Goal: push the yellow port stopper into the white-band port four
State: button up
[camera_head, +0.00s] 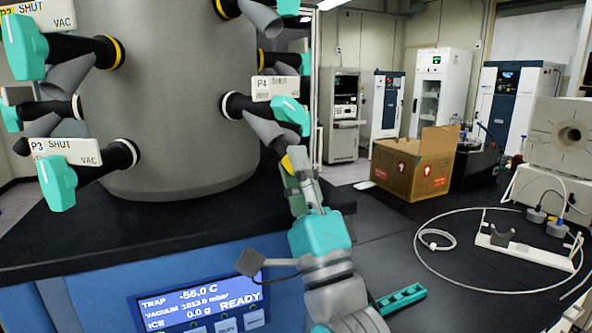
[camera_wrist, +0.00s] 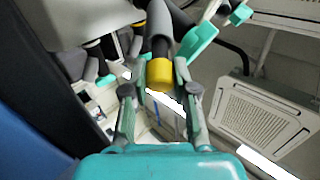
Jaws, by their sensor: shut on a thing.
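The P4 port (camera_head: 262,128) is a grey tube with a black valve body and a white band (camera_head: 227,105), angled down to the right from the steel drum. A P4 label (camera_head: 275,88) and a teal handle (camera_head: 291,114) sit by it. My gripper (camera_head: 292,163) is just below the tube's open end, shut on the yellow stopper (camera_head: 287,164). In the wrist view the yellow stopper (camera_wrist: 160,75) is between my fingertips (camera_wrist: 161,72), in line with a dark grey tube (camera_wrist: 160,45) and appearing to meet its end. How deep it sits is hidden.
The P3 port (camera_head: 120,155) and other teal-handled valves ring the drum (camera_head: 175,100). The blue dryer's screen (camera_head: 200,305) reads READY. A cardboard box (camera_head: 415,162), a cable and a holder (camera_head: 510,245) lie on the dark bench to the right.

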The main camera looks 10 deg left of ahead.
jog(key=shift+w+a+r, duration=0.25)
jog(key=shift+a+r, duration=0.4)
dwell(0.9)
jog(key=o, duration=1)
jog(key=shift+s+d+f, duration=0.15)
jog(key=shift+s+f, duration=0.15)
jog(key=shift+f, duration=0.15)
jog(key=s+d, duration=0.2)
jog(key=s, duration=0.1)
jog(key=s+d, duration=0.2)
jog(key=s, duration=0.1)
jog(key=s+d, duration=0.2)
jog(key=s, duration=0.2)
jog(key=shift+d, duration=0.3)
